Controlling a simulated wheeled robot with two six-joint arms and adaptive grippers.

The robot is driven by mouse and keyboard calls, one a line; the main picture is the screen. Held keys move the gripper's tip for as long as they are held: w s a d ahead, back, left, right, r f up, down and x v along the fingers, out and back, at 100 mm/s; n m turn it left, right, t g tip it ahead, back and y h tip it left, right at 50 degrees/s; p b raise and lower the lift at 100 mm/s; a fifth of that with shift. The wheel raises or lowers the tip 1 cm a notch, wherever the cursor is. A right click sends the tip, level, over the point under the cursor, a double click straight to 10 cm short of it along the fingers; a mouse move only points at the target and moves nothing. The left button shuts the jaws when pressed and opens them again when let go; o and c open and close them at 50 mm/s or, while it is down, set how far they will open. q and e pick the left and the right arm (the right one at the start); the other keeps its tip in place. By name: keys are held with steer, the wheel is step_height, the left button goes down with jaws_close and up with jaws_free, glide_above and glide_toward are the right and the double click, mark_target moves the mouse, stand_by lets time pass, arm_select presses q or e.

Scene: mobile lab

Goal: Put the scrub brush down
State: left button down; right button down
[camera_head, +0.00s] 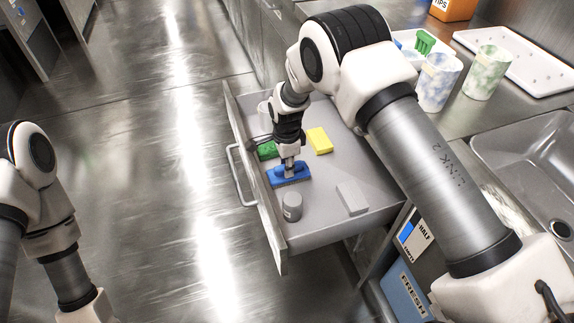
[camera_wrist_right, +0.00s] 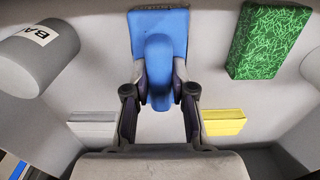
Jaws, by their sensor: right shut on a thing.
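The blue scrub brush (camera_head: 290,174) is inside the open drawer (camera_head: 330,222), near its front panel. In the right wrist view the brush (camera_wrist_right: 160,30) shows its flat blue block and raised blue handle. My right gripper (camera_head: 289,167) reaches down into the drawer and is shut on the brush handle; its two fingers (camera_wrist_right: 159,100) press on either side of it. The brush looks at or very close to the drawer floor; I cannot tell if it touches. My left arm shows at the left edge of the head view, but its gripper is out of frame.
Around the brush lie a green scouring pad (camera_head: 267,150), a yellow sponge (camera_head: 320,140), a grey labelled cylinder (camera_head: 292,206) and a pale grey block (camera_head: 352,198). Bare drawer floor lies between them. The counter holds two mottled cups (camera_head: 437,82) and a white tray (camera_head: 520,58); a sink (camera_head: 530,150) is right.

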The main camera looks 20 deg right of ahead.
steer(key=c, duration=1)
jaws_free()
steer(key=shift+r, duration=0.1)
step_height(320, 180, up, 12)
steer(key=p, duration=0.3)
